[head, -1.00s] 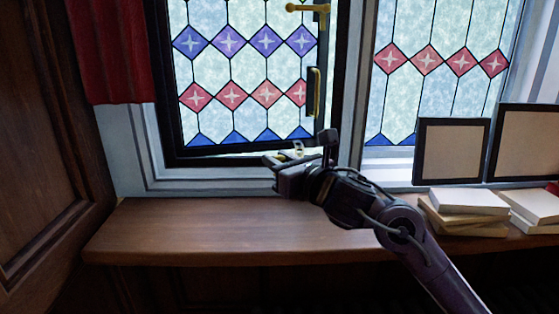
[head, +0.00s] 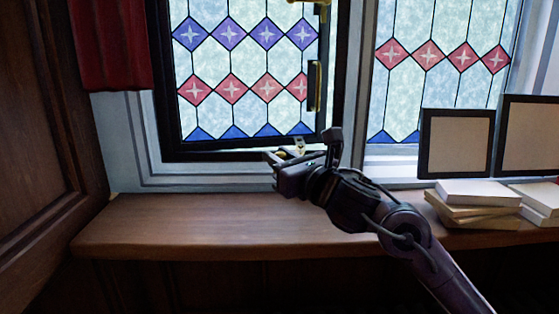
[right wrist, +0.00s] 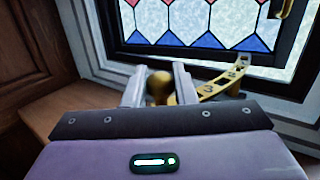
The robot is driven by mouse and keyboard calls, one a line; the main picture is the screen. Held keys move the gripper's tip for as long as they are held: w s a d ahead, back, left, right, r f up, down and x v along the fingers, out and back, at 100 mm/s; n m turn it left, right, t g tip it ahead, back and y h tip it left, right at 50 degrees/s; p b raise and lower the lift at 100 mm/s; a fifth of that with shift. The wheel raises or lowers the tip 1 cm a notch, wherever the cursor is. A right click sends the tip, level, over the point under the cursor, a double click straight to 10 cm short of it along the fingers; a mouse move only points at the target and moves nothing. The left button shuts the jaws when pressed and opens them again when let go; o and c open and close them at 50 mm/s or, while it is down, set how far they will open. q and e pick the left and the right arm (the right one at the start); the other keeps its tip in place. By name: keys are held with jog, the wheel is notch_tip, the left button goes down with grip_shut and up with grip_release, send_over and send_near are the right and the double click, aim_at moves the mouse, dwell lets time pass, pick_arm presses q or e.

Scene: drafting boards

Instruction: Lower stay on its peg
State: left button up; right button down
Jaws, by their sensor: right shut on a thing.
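The stay is a curved brass bar with holes (right wrist: 218,83), low at the casement window in the right wrist view. Its round brass knob (right wrist: 160,84) sits between the two pale fingers of my right gripper (right wrist: 160,88). In the head view my right gripper (head: 302,161) is shut on the stay at the casement's lower edge, above the sill. The gripper mostly hides the stay there. The leaded casement (head: 245,70) has a black frame and seems slightly ajar. I cannot make out the peg, or whether a hole sits over it. My left gripper is not in view.
The wooden sill (head: 180,222) is bare left of my arm. Framed boards (head: 457,143) and stacked pale blocks (head: 477,193) stand at its right. A red curtain (head: 112,45) hangs at upper left beside a wood panel (head: 40,130). A brass handle (head: 316,86) is on the casement.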

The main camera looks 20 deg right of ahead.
jog(key=c, duration=1.4)
grip_release()
jog(key=shift+f, duration=0.3)
jog(key=shift+c, duration=0.2)
jog(key=shift+o, duration=0.9)
jog(key=shift+d+r, duration=0.1)
jog(key=b+v, duration=0.2)
jog(key=v, duration=0.5)
jog(key=shift+s+b, duration=0.35)
jog(key=shift+s, duration=0.05)
